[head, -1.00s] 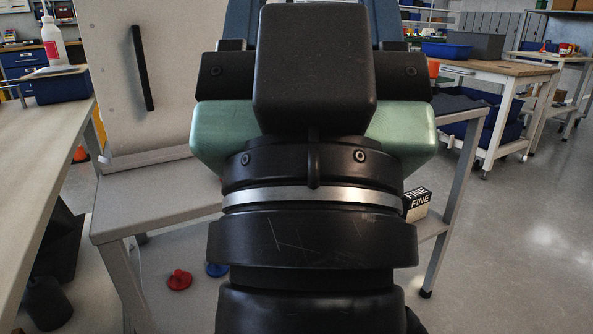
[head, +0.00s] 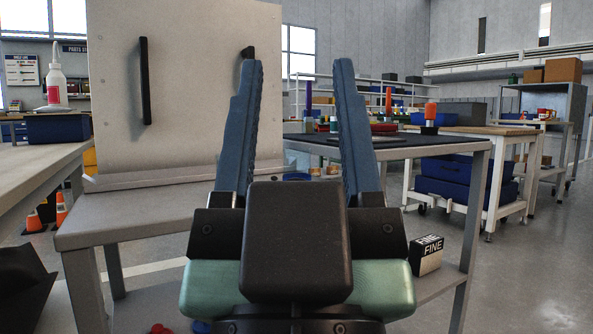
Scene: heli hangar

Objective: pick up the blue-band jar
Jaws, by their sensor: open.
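My gripper (head: 297,66) is open and empty, its two blue fingers pointing up and away over a grey bench (head: 150,205). Through the gap between the fingers, a small pale jar with a blue-green band (head: 334,124) shows at the far side of the bench, close to the right finger. It looks like the blue-band jar, but it is too small to be sure. The gripper is apart from it, on the near side. Low between the fingers are a blue round thing (head: 297,177) and small orange-brown rings, partly hidden by the gripper.
A tall pale panel with black handles (head: 175,90) stands on the bench's left. A dark mat (head: 420,143) covers its right part, near purple and orange upright handles and a red item (head: 384,129). A FINE box (head: 427,255) sits on the lower shelf.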

